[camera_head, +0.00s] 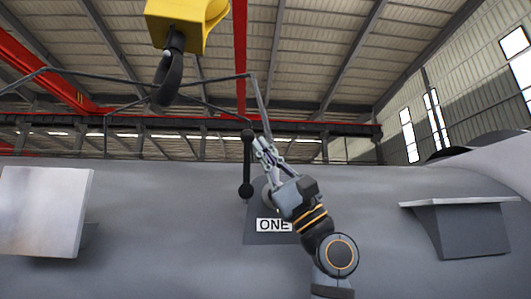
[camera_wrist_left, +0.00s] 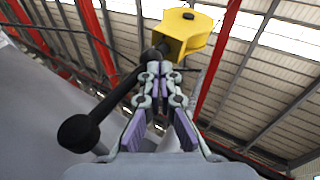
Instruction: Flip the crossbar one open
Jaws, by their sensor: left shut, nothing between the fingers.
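The crossbar (camera_head: 248,162) is a dark bar with a round knob at each end, standing nearly upright in the head view, on a grey plate (camera_head: 254,236) labelled ONE. In the left wrist view the crossbar (camera_wrist_left: 114,103) runs diagonally, its near knob at lower left and its far end by my fingertips. My left gripper (camera_head: 261,146) is shut and empty, its tips close to the right of the bar's upper knob; I cannot tell if they touch. The gripper (camera_wrist_left: 160,68) also shows in the left wrist view. The arm hides part of the plate and a round grey hub. My right gripper is not in view.
The large grey shell (camera_head: 150,200) fills the lower view. A pale panel (camera_head: 42,210) juts out at left and a grey ledge block (camera_head: 460,225) at right. A yellow crane block with a dark hook (camera_head: 172,72) hangs above. Thin dark rails run above the shell.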

